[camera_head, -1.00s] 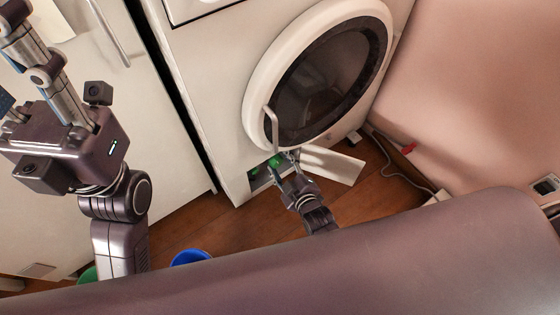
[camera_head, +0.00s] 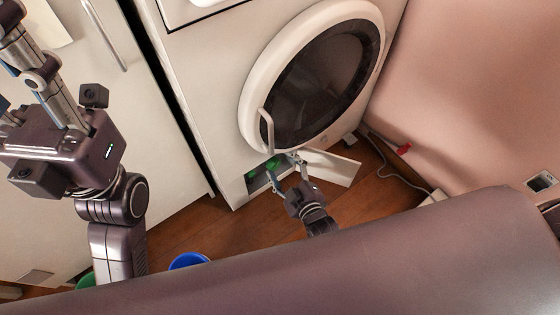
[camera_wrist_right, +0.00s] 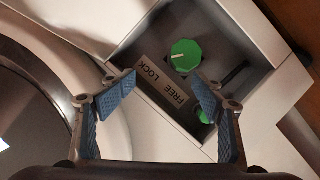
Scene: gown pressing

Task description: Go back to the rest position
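My right gripper (camera_head: 285,164) is open and empty in front of the low hatch of the white washing machine (camera_head: 215,80). In the right wrist view its blue-padded fingers (camera_wrist_right: 168,92) are spread, with a gap between them. Beyond them a recess holds a green knob (camera_wrist_right: 186,56) above a "FREE LOCK" label (camera_wrist_right: 162,84). A second green part (camera_wrist_right: 204,116) is partly hidden by a finger. The hatch flap (camera_head: 335,168) hangs open beside the gripper. My left gripper (camera_head: 42,72) is raised at the upper left; its fingertips are cut off or unclear.
The round washer door (camera_head: 262,75) with its handle is just above my right gripper. A pink wall (camera_head: 470,90) is at the right, with a cable (camera_head: 388,170) on the wooden floor (camera_head: 240,225). A blue bucket (camera_head: 188,261) and a green one (camera_head: 86,280) stand low at the left.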

